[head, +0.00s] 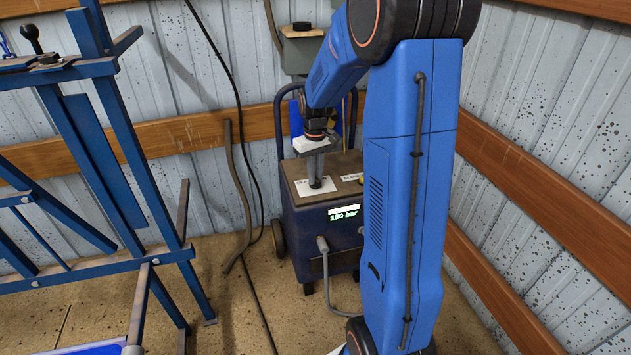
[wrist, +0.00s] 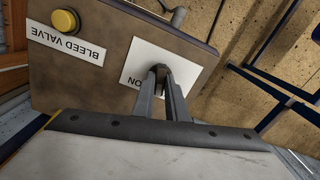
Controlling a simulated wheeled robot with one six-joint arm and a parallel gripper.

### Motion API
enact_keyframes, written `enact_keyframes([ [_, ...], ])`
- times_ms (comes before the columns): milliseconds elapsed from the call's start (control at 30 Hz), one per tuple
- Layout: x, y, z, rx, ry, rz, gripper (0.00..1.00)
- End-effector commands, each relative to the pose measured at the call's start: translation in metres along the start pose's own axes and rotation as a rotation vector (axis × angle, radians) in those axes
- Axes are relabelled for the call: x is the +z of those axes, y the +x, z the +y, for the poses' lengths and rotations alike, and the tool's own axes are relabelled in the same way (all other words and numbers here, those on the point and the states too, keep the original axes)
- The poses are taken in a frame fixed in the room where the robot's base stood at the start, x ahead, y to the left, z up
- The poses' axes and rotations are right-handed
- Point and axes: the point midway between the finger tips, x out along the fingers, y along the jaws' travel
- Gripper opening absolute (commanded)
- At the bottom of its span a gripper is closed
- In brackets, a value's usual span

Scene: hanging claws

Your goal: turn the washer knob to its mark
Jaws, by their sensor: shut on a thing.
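The washer (head: 300,232) is a dark blue wheeled box with a brown top and a green display reading "100 bar". Its small dark knob (wrist: 160,70) stands on a white plate on the top, which also shows in the head view (head: 304,189). My gripper (wrist: 162,80) points down at the plate, with its two grey fingers shut on the knob from either side. In the head view my gripper (head: 316,178) covers most of the knob. Some lettering on the plate is partly hidden by the fingers, and I cannot make out the mark.
A yellow button (wrist: 65,20) with a "BLEED VALVE" label (wrist: 65,42) is also on the washer top. A grey hose (head: 325,265) leaves the washer's front. A blue metal frame (head: 105,150) stands at the left. Corrugated walls with wooden rails close in behind and at right.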

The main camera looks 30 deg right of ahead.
Motion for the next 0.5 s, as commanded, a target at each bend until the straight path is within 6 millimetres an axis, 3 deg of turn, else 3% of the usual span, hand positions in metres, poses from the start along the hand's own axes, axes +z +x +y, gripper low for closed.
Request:
enact_keyframes([
  [267,-0.0004,-0.0005,0.0001,0.000,-0.009,0.001,0.00],
  [500,-0.0005,-0.0005,0.0001,0.001,-0.206,0.002,0.00],
])
